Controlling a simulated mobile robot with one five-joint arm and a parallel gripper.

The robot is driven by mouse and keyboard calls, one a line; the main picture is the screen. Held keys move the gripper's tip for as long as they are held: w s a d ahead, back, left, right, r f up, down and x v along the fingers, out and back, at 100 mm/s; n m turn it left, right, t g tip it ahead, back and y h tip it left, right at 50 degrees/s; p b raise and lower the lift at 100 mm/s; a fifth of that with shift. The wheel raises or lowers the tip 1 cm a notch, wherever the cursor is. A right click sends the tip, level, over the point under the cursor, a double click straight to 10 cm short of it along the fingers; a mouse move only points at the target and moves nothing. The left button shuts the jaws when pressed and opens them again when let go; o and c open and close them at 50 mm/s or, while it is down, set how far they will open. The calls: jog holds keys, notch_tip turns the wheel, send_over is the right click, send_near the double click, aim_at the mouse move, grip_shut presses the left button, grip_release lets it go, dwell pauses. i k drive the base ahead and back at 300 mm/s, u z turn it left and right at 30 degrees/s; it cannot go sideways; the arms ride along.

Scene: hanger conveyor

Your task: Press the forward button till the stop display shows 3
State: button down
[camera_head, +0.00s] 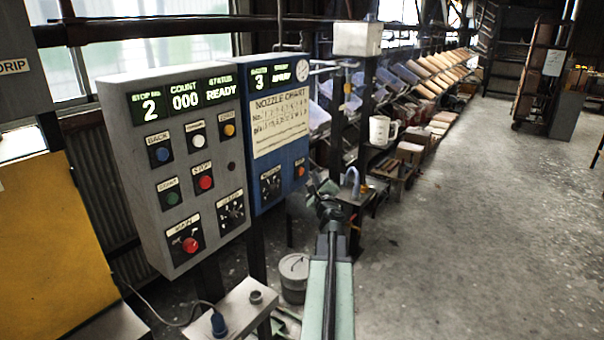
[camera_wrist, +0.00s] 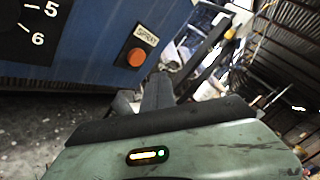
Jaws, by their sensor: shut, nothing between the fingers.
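The grey control box (camera_head: 215,150) stands at the left in the head view. Its stop display (camera_head: 150,106) shows 2. A white button (camera_head: 198,141) sits right of the blue BACK button (camera_head: 162,154); its small label is blurred, so I cannot surely read it as forward. My gripper (camera_head: 322,190) is shut and empty, right of the blue nozzle panel (camera_head: 283,120) and apart from the white button. In the wrist view, my gripper (camera_wrist: 157,85) is just below and right of the orange SPRAY button (camera_wrist: 136,57); contact is not visible.
The count display (camera_head: 185,101) reads 000 and the status display (camera_head: 221,90) reads READY. Other buttons, including a red one (camera_head: 205,182), are close by. Open floor (camera_head: 470,230) lies to the right.

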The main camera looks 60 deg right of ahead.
aim_at(198, 141)
jog(key=u, duration=0.05)
jog(key=k, duration=1)
jog(key=z, duration=0.05)
